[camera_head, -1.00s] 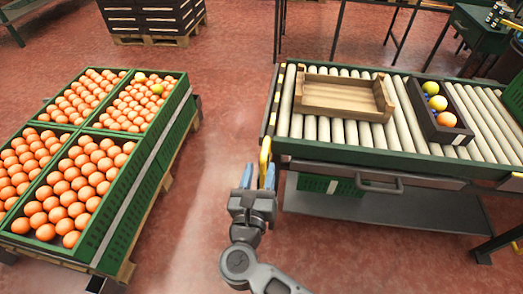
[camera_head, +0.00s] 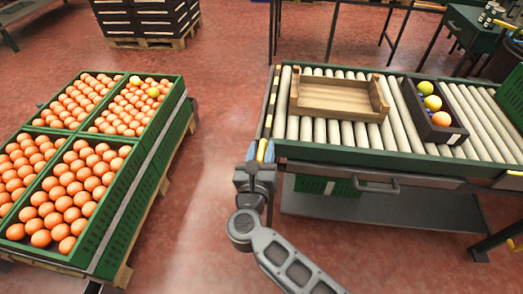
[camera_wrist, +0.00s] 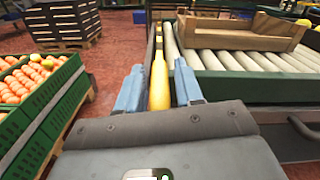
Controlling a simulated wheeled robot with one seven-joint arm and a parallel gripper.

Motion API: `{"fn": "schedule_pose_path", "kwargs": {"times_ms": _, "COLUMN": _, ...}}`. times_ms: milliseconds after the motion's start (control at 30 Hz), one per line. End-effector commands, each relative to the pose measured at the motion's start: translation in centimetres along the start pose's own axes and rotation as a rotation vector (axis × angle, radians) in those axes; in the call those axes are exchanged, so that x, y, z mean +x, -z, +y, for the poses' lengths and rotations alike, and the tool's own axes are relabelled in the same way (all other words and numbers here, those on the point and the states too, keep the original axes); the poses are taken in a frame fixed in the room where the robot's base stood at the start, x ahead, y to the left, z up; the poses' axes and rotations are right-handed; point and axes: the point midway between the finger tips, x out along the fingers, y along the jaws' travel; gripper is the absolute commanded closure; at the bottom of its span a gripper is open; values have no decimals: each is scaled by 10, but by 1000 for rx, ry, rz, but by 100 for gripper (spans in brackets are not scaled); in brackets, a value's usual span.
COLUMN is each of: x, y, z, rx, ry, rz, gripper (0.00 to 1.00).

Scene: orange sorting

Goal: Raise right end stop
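A yellow bar (camera_head: 262,149) stands at the left end of the roller conveyor (camera_head: 330,154); in the wrist view the yellow bar (camera_wrist: 159,82) rises between my fingers. My gripper (camera_head: 261,160) is at that left end. In the wrist view my gripper (camera_wrist: 158,68) has its two blue-grey fingers apart, one on each side of the bar, with a narrow gap showing on the left. I cannot tell whether either finger touches it. A small yellow part (camera_head: 510,180) shows at the conveyor's front right.
An empty wooden crate (camera_head: 337,113) sits on the rollers. A dark crate (camera_head: 428,127) with several fruits stands right of it. Green crates of oranges (camera_head: 165,134) stand on a pallet at left. Open floor lies between pallet and conveyor.

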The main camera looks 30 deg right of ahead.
Motion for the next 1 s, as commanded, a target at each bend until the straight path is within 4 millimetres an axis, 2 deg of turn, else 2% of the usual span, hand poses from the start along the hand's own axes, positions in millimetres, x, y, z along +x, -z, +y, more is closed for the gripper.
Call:
{"fn": "schedule_pose_path", "kwargs": {"times_ms": 33, "x": 0, "y": 0, "z": 0, "rx": 0, "ry": 0, "rz": 0, "gripper": 69}}
{"fn": "schedule_pose_path", "kwargs": {"times_ms": 367, "x": 0, "y": 0, "z": -1, "rx": -1, "ry": 3, "rz": 1, "gripper": 100}}
{"fn": "schedule_pose_path", "kwargs": {"times_ms": 767, "x": 0, "y": 1, "z": -3, "rx": -3, "ry": 7, "rz": 2, "gripper": 100}}
{"fn": "schedule_pose_path", "kwargs": {"times_ms": 867, "x": 0, "y": -5, "z": -5, "rx": -3, "ry": 7, "rz": 2, "gripper": 100}}
{"fn": "schedule_pose_path", "kwargs": {"times_ms": 1000, "x": 1, "y": -23, "z": -9, "rx": -3, "ry": 9, "rz": 2, "gripper": 100}}
